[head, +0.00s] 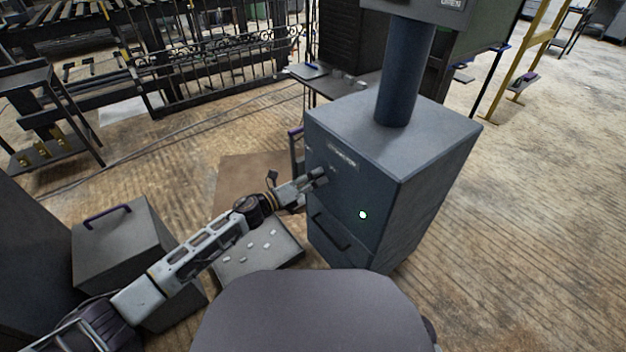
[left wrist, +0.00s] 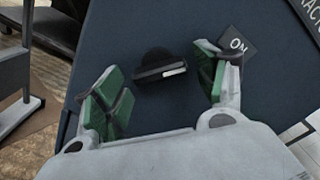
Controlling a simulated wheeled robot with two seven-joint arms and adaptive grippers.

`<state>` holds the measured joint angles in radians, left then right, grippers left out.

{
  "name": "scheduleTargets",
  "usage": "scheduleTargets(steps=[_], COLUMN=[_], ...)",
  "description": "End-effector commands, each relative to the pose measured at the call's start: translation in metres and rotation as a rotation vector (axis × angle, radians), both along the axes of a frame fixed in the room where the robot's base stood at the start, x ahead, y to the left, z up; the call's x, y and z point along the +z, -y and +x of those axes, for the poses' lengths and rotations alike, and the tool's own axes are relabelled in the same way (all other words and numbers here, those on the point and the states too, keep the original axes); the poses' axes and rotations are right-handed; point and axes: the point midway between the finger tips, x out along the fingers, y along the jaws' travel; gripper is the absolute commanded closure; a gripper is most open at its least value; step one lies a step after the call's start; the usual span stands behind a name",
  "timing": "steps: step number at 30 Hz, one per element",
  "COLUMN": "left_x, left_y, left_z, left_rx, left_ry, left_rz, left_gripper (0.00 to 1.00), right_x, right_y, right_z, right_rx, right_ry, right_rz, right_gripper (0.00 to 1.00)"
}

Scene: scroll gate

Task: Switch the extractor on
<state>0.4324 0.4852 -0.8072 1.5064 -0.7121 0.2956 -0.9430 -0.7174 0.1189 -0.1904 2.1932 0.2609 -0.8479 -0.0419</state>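The extractor (head: 375,160) is a blue-grey cabinet with a thick pipe on top, right of centre in the head view; its front also fills much of the left wrist view (left wrist: 185,110). A black rotary knob (left wrist: 160,68) with a white pointer mark sits on that front. An "ON" label (left wrist: 238,44) is beside it, partly covered by a finger. My left gripper (head: 320,178) is at the upper part of the front. In the left wrist view its green-padded fingers (left wrist: 160,87) are open, one on each side of the knob, with gaps visible. My right gripper is not in view.
The cabinet has a handle (head: 331,232) low on its front and a bright pale spot (head: 362,215). A grey tray with small pieces (head: 240,270) lies below my left arm. A grey box with a purple handle (head: 120,245) stands left. Floor at right is clear.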

Motion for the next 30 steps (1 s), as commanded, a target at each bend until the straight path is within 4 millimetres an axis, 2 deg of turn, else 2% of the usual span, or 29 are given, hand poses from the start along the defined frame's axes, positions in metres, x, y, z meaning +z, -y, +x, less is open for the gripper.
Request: scheduleTargets(steps=[6,14,30], left_x=[0.001,0.001,-0.001], left_y=[0.0,-0.007,-0.052], left_z=[0.0,-0.004,-0.037], left_rx=[0.0,0.002,0.001], left_ry=[0.001,0.0,-0.001], left_rz=[-0.001,-0.002,0.0], left_gripper=[0.29,0.29,0.29], right_x=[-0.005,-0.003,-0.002], right_y=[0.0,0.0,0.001], right_z=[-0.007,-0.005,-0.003], right_rx=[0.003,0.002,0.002], right_ry=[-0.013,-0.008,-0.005], right_rz=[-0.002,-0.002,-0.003], right_gripper=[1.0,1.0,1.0])
